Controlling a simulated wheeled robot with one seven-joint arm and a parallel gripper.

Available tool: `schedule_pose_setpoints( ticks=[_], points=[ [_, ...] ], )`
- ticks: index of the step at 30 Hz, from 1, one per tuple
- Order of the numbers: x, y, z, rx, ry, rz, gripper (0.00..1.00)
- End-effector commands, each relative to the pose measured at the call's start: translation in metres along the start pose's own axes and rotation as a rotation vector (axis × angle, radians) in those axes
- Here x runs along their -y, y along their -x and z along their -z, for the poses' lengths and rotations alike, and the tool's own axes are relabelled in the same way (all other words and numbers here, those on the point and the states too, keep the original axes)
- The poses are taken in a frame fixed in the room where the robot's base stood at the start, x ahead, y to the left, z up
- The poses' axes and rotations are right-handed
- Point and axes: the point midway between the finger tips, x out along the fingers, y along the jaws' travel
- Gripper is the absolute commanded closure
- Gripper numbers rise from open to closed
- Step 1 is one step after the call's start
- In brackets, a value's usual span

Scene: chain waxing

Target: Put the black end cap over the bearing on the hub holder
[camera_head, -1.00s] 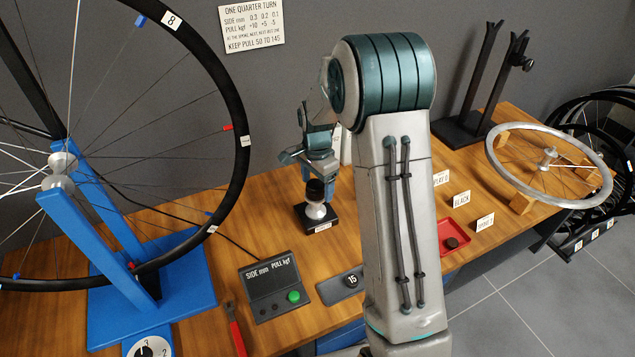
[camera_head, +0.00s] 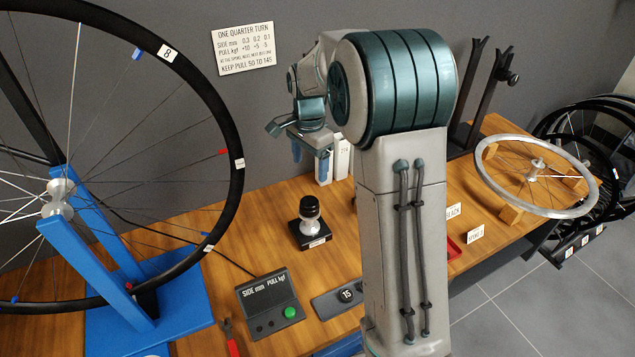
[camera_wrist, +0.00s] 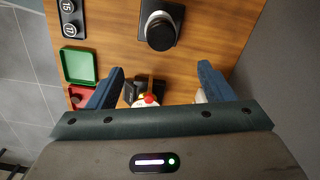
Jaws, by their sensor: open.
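The black end cap (camera_head: 310,206) sits upright on top of the silver hub (camera_head: 313,225) in the hub holder (camera_head: 302,238), a small black block on the wooden bench. The bearing is not visible; the cap covers the hub's top. In the wrist view the cap (camera_wrist: 160,33) shows as a dark disc with the holder's black base (camera_wrist: 171,8) around it. My gripper (camera_head: 309,158) is above and apart from the cap, against the back wall in the head view. In the wrist view my gripper (camera_wrist: 161,69) has its blue fingers wide apart, with nothing held between them.
A gauge box (camera_head: 266,304) with a green button and a numbered plate (camera_head: 340,296) lie in front of the holder. A blue truing stand (camera_head: 100,243) with a wheel is at left. Green (camera_wrist: 80,66) and red (camera_wrist: 73,96) trays show in the wrist view. White binders (camera_head: 340,160) stand behind.

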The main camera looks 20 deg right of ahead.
Motion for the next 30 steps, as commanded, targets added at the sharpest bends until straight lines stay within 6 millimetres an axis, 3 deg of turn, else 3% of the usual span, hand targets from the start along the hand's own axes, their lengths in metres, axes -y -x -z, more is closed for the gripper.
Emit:
schedule_pose_setpoints(
  ticks=[5, 15, 24, 30],
  points=[
    [-0.024, 0.017, -0.012, -0.009, 0.109, 0.016, 0.26],
    [-0.111, 0.046, -0.056, -0.050, 0.512, 0.061, 0.26],
    [-0.190, 0.045, -0.096, -0.102, 0.865, 0.087, 0.26],
    [-0.225, 0.035, -0.114, -0.129, 1.035, 0.094, 0.26]
  ],
)
